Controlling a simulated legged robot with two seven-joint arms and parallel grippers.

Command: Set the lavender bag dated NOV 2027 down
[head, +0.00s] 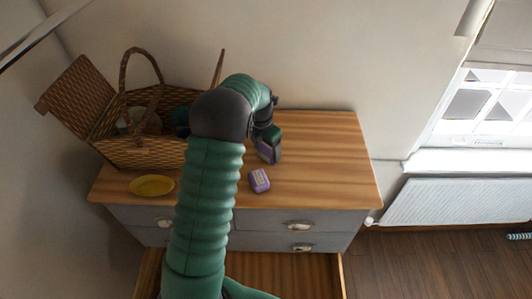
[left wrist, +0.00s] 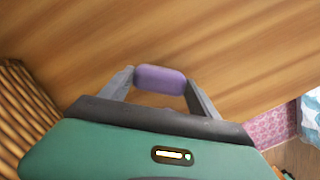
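My left gripper (head: 269,155) is over the right part of the dresser top, seen from above and partly hidden by its own wrist. In the left wrist view its two fingers (left wrist: 160,82) are closed on the sides of a small purple bag (left wrist: 160,79). Whether this bag touches the wood or hangs just above it, I cannot tell. A second purple bag (head: 259,181) with a pale label lies on the dresser top, nearer the front edge. No date is readable on either bag. My right gripper is not in view.
An open wicker basket (head: 130,155) stands at the left of the dresser top (head: 325,165). A yellow dish (head: 152,185) lies in front of it. A drawer (head: 300,275) below is pulled out. The right of the top is clear. A radiator (head: 455,200) is at the right.

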